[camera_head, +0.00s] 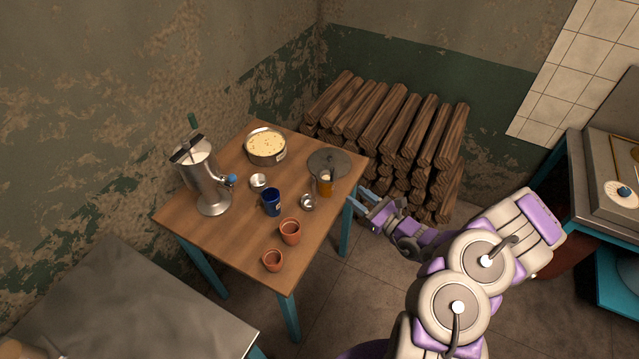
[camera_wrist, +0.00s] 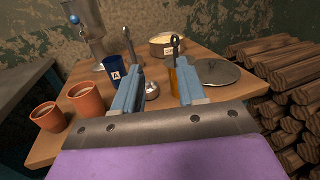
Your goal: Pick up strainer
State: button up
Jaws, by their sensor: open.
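A small round metal piece (camera_head: 307,202), which looks like the strainer, lies on the wooden table (camera_head: 190,228) near its right side. It also shows in the wrist view (camera_wrist: 152,91), between my two fingers and beyond them. Its handle is not clear. A second small light metal bowl (camera_head: 258,180) sits farther left, so I cannot be sure which is the strainer. My gripper (camera_head: 357,197) is open and empty at the table's right edge, pointing toward the table. In the wrist view its blue fingers (camera_wrist: 153,48) stand apart.
An orange cup (camera_head: 326,187) stands close beside the small metal piece, with a round grey lid (camera_head: 330,160) behind. A blue mug (camera_head: 271,203), clay cups (camera_head: 289,232), a pot (camera_head: 265,147) and a metal urn (camera_head: 205,178) share the table. Stacked logs (camera_head: 400,125) stand behind.

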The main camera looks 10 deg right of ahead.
notch_tip(320, 180, down, 3)
jog(key=d+m+h, duration=0.1)
jog(key=d, duration=0.1)
jog(key=b, duration=0.3)
send_near(333, 178)
jog(key=shift+m+t, duration=0.3)
jog(key=x, duration=0.7)
jog(key=shift+a, duration=0.25)
jog(key=x, duration=0.4)
jog(key=shift+w+f+b, duration=0.25)
jog(key=shift+f+b, duration=0.05)
jog(key=shift+b, duration=0.1)
jog(key=shift+w+a+r, duration=0.15)
jog(key=shift+w+a, duration=0.05)
jog(key=shift+w, duration=0.2)
grip_shut()
